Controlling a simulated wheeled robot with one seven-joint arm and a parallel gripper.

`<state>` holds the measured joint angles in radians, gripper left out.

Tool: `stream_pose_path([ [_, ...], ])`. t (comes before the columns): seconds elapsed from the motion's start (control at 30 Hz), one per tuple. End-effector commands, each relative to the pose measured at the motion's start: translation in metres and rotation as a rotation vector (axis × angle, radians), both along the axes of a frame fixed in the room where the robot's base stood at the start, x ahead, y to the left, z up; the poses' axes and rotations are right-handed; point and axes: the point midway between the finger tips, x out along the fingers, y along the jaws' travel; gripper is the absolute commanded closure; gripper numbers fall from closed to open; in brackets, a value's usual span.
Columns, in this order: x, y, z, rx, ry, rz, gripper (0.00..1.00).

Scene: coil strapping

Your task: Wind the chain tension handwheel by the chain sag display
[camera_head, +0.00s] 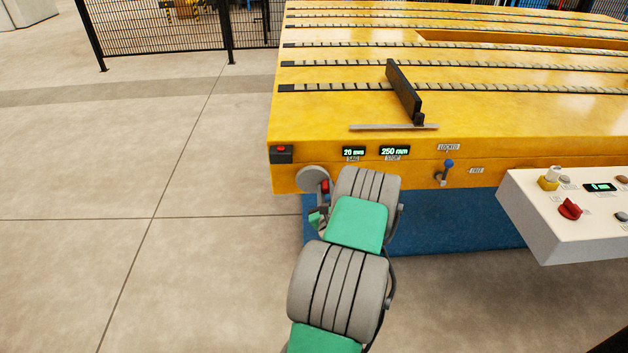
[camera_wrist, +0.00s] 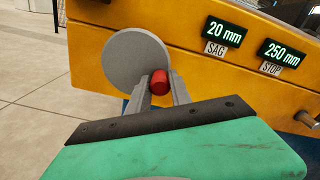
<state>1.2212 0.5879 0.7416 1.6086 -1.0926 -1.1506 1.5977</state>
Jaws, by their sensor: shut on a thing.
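The chain tension handwheel (camera_head: 312,179) is a grey disc on the front face of the yellow machine, near its left corner. It also shows in the wrist view (camera_wrist: 132,62), with a red knob (camera_wrist: 159,82) near its lower right rim. My gripper (camera_wrist: 159,88) is shut on the red knob, one finger on each side. In the head view my arm hides most of the gripper. The chain sag display (camera_head: 354,152) reads 20 mm, and it reads the same in the wrist view (camera_wrist: 223,31).
The stop display (camera_head: 394,151) reads 250 mm beside the sag display. A white control panel (camera_head: 580,212) juts out at the right. A red button box (camera_head: 281,153) sits at the machine's left corner. The floor at left is clear.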

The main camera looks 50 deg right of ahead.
Motion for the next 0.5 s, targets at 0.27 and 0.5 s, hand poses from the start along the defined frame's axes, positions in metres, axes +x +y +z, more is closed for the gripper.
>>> stream_pose_path([
  [0.27,0.0,0.0,-0.004,0.07,-0.08,0.0,1.0],
  [0.5,0.004,0.004,-0.014,0.263,-0.292,0.0,1.0],
])
